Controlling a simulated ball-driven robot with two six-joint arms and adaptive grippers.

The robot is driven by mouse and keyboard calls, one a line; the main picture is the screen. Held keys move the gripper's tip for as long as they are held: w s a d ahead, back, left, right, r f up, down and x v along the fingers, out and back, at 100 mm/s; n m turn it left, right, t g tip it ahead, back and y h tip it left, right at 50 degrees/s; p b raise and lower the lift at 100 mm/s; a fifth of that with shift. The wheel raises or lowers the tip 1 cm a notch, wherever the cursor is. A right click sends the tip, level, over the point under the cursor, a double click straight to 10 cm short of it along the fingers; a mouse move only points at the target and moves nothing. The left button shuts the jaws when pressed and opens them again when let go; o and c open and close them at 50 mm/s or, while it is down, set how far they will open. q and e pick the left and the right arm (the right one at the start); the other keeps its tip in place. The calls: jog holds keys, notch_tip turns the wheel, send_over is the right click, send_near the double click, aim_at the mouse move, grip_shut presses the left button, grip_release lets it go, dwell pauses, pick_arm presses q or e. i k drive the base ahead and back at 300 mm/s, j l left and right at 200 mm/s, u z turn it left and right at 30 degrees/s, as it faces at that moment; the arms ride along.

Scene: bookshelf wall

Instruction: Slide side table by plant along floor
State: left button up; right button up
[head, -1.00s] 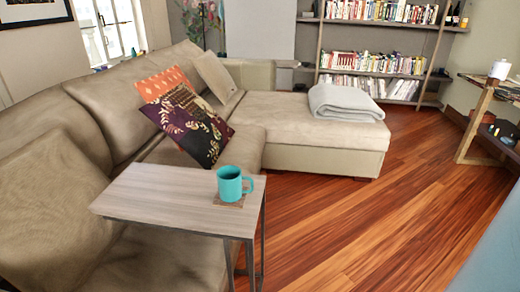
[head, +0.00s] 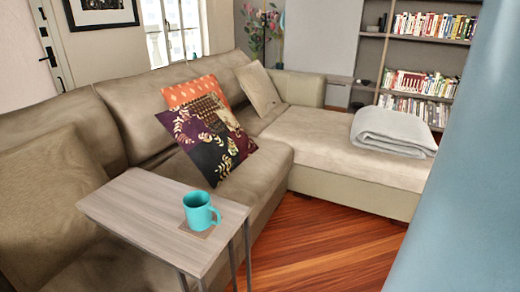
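The side table (head: 140,207) has a grey-brown wood top and thin dark metal legs. It stands at the lower left in the head view, close against the front of the sofa, with its lower legs cut off by the frame. A teal mug (head: 199,211) stands upright on a small coaster (head: 187,231) near the right end of the top. The plant (head: 263,27), with pink blooms and green leaves, is at the back by the window. Neither of my grippers is in view.
A beige L-shaped sofa (head: 300,140) fills the left and middle, with cushions (head: 210,130) and a folded grey blanket (head: 393,131). Bookshelves (head: 420,60) stand at the back right. Bare wood floor (head: 310,240) lies right of the table. A blurred blue surface (head: 465,190) covers the right edge.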

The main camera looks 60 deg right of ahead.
aim_at(144, 209)
jog(key=k+l, duration=0.35)
jog(key=l, duration=0.15)
jog(key=k+l, duration=0.3)
jog(key=l, duration=0.25)
jog(key=u, duration=0.05)
